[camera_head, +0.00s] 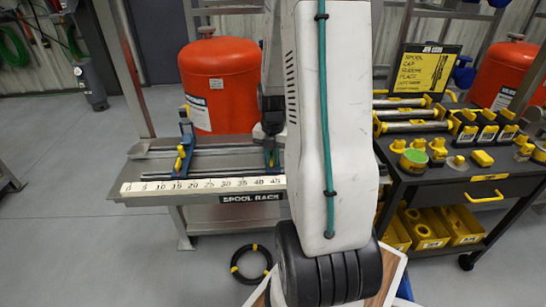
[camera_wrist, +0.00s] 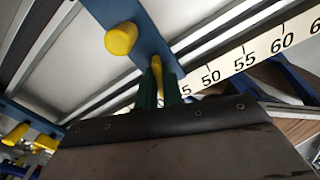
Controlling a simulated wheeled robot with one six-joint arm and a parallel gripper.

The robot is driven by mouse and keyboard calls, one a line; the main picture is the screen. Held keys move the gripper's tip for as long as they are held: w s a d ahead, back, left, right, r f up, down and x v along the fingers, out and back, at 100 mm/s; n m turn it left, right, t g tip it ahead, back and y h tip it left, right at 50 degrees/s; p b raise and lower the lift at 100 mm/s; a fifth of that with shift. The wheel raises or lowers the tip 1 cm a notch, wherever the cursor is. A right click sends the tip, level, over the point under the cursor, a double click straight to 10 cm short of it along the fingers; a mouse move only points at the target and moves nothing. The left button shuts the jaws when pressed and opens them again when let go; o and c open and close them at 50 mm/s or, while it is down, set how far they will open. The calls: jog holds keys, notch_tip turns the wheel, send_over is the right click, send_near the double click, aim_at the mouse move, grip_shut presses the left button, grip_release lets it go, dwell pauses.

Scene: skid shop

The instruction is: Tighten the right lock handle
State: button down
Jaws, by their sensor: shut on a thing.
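The right lock handle (camera_wrist: 157,68) is a slim yellow lever on a blue clamp plate (camera_wrist: 148,32). My gripper (camera_wrist: 158,88) has green fingers shut on this lever, one finger on each side. A round yellow knob (camera_wrist: 120,39) sticks out of the same blue plate beside the fingers. In the head view my gripper (camera_head: 271,157) is low over the right part of the spool rack (camera_head: 160,192); my white arm hides much of the area. The handle cannot be made out there. The lever's exact angle is hard to tell.
A second blue clamp (camera_head: 184,148) with yellow parts stands to the left on the rack. A white scale (camera_head: 205,185) runs along the front edge. A red tank (camera_head: 221,85) stands behind. A black tool cart (camera_head: 460,190) with yellow parts is at the right.

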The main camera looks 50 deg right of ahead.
jog(key=n, duration=0.3)
jog(key=c, duration=1.5)
grip_release()
jog(key=shift+c, duration=0.2)
jog(key=shift+r, duration=3.55)
jog(key=m, duration=0.3)
jog(key=shift+r+m, duration=0.25)
jog(key=shift+m, duration=0.15)
jog(key=m, duration=0.2)
jog(key=shift+r+m, duration=0.1)
jog(key=shift+m, duration=0.2)
